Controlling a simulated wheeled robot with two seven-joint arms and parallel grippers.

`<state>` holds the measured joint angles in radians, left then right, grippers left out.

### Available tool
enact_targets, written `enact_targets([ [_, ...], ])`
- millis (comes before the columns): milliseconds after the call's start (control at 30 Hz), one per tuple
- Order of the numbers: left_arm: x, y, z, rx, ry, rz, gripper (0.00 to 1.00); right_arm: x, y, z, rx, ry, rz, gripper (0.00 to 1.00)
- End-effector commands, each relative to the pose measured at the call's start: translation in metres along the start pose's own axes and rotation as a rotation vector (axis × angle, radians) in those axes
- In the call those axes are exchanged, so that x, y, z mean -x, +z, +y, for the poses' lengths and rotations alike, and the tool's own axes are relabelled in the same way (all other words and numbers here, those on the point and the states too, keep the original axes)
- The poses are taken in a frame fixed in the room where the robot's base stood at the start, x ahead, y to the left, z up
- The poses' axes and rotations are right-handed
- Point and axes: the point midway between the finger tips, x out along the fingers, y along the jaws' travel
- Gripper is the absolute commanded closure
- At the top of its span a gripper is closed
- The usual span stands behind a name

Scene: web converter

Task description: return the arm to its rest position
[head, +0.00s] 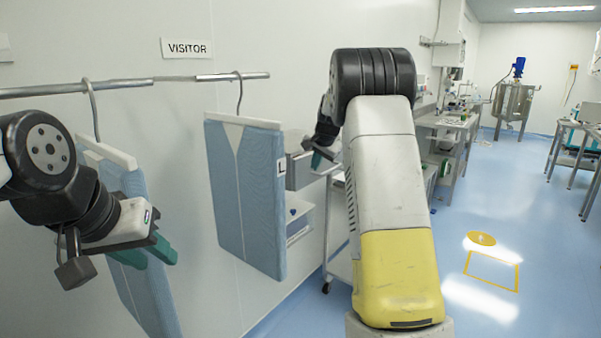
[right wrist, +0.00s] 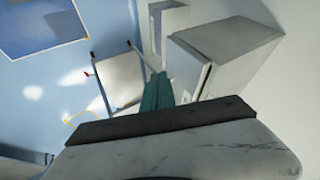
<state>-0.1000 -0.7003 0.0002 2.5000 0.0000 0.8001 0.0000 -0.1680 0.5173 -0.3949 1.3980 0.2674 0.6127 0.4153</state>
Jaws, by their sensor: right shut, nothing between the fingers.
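My right arm rises in the middle of the head view, with a yellow and white link and a black joint at its top. My right gripper (head: 318,160) shows partly behind it, with teal fingertips beside the hanging garment. In the right wrist view its teal fingers (right wrist: 157,92) are together with nothing between them. My left gripper (head: 150,252) is at the left, in front of a blue garment (head: 128,185). Its teal fingers show from the side, so their gap is unclear. I see nothing held in it.
A metal rail (head: 130,84) carries the hangers along the wall. A second blue garment (head: 247,195), marked "L", hangs close to my right gripper. A white cart (head: 340,235) stands behind my right arm. The blue floor (head: 480,215) to the right is clear.

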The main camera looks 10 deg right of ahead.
Motion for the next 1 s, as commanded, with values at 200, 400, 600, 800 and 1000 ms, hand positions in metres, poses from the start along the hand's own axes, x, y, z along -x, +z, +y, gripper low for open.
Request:
enact_targets([
  [200, 0.000, 0.000, 0.000, 0.000, 0.000, 0.000, 0.64, 0.022, 0.001, 0.001, 0.002, 0.000, -0.001, 1.00],
  [400, 0.000, 0.000, 0.000, 0.000, 0.000, 0.000, 0.64, 0.071, 0.022, 0.010, 0.040, -0.031, -0.037, 1.00],
  [600, 0.000, 0.000, 0.000, 0.000, 0.000, 0.000, 0.64, 0.157, 0.087, 0.033, 0.171, -0.092, -0.106, 1.00],
  [800, 0.000, 0.000, 0.000, 0.000, 0.000, 0.000, 0.64, 0.230, 0.170, 0.066, 0.357, -0.139, -0.147, 1.00],
  [1000, 0.000, 0.000, 0.000, 0.000, 0.000, 0.000, 0.64, 0.278, 0.255, 0.113, 0.564, -0.151, -0.158, 1.00],
])
